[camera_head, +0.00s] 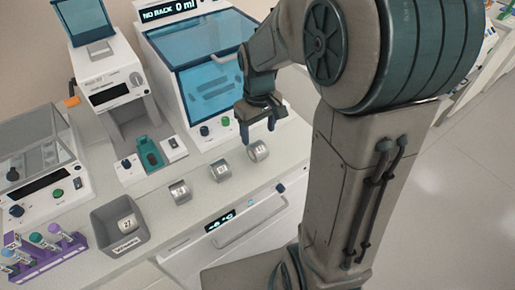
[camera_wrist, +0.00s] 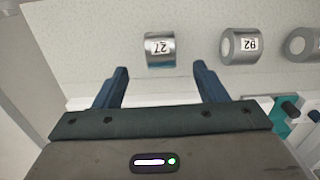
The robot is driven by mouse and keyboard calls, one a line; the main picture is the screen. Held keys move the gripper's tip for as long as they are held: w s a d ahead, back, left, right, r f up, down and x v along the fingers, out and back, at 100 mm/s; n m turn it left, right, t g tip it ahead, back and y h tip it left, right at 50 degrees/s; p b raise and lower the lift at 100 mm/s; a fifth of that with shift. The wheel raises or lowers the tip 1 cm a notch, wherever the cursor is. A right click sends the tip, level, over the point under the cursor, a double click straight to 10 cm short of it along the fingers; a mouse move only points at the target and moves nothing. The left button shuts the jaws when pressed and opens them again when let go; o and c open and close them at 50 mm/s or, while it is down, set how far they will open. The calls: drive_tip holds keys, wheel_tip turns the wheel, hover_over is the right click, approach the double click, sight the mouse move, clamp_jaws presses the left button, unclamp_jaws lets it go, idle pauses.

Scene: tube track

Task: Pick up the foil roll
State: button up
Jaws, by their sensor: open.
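Three silver foil rolls with white number labels lie in a row on the pale counter: a right one (camera_head: 258,151), a middle one (camera_head: 220,171) and a left one (camera_head: 179,192). My gripper (camera_head: 257,128) is open and empty, above the counter by the right roll. In the wrist view, that roll (camera_wrist: 160,53) lies beyond the fingertips, in line with the gap between my fingers (camera_wrist: 161,68), and apart from them. The middle roll (camera_wrist: 241,46) and the left roll (camera_wrist: 303,44) show to its right there.
A grey bin (camera_head: 120,247) at front left holds another labelled roll (camera_head: 127,224). A purple rack (camera_head: 50,260) of tubes stands left of it. A blue-windowed machine (camera_head: 205,70) and a white device (camera_head: 108,85) stand behind the rolls. The counter's front edge is close to the rolls.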

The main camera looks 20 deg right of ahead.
sight(257, 145)
drive_tip(key=shift+w+a+f+p, duration=0.1)
drive_tip(key=shift+f+p, duration=0.15)
drive_tip(key=shift+f, duration=1.6)
drive_tip(key=shift+w+f+p, duration=0.1)
drive_tip(key=shift+f+p, duration=0.1)
drive_tip(key=shift+f, duration=1.6)
drive_tip(key=c, duration=1.1)
